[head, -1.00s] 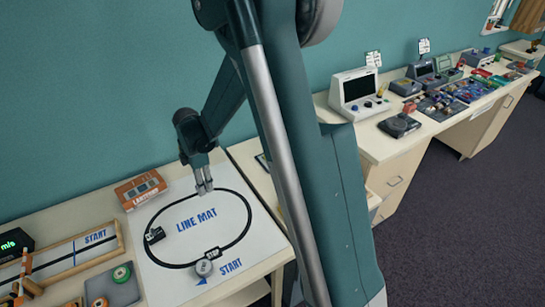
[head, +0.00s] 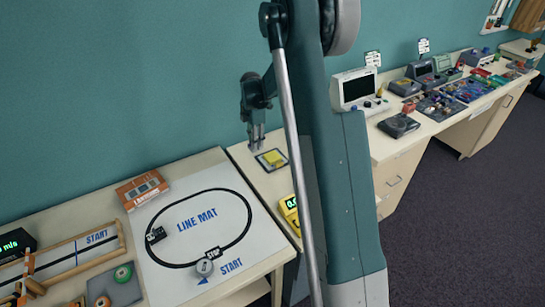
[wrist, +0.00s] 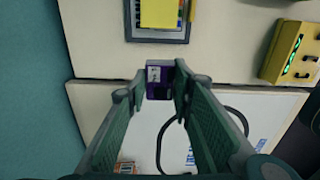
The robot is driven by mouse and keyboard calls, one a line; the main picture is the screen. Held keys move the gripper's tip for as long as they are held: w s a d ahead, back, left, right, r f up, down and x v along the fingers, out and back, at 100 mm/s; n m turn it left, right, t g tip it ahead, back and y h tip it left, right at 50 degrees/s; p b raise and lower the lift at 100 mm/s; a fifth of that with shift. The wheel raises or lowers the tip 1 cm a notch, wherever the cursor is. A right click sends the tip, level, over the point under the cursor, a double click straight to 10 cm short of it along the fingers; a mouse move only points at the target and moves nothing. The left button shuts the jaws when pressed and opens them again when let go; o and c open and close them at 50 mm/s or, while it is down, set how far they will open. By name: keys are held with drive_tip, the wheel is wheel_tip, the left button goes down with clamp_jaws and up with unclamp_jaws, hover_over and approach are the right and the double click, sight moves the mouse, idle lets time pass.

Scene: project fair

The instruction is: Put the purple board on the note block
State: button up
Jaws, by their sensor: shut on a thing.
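My gripper (head: 256,146) is shut on the purple board (wrist: 160,78), which sits between the fingertips in the wrist view (wrist: 161,92). In the head view I cannot make out the board. The yellow note block (head: 275,157) lies on a dark-rimmed tray (head: 263,167) on the narrow table right of the line mat. My gripper is above the table near the back left of the block. In the wrist view the note block (wrist: 159,13) is at the top edge, partly cut off, beyond the fingertips and apart from the board.
A yellow device with a green display (head: 291,212) stands nearer on the same table, partly behind my arm. The line mat (head: 190,250) lies on the left table, with an orange box (head: 142,190) behind it. Bare tabletop surrounds the tray.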

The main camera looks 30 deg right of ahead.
hover_over(273, 156)
drive_tip(key=shift+w+r, duration=0.1)
drive_tip(key=shift+r, duration=0.1)
drive_tip(key=shift+f, duration=3.1)
drive_tip(key=shift+f+b, duration=0.1)
drive_tip(key=shift+b, duration=0.2)
drive_tip(key=shift+f, duration=1.8)
drive_tip(key=shift+f+b, duration=0.15)
drive_tip(key=shift+b, duration=0.2)
drive_tip(key=o, duration=0.8)
drive_tip(key=shift+o, duration=0.3)
drive_tip(key=shift+r, duration=0.2)
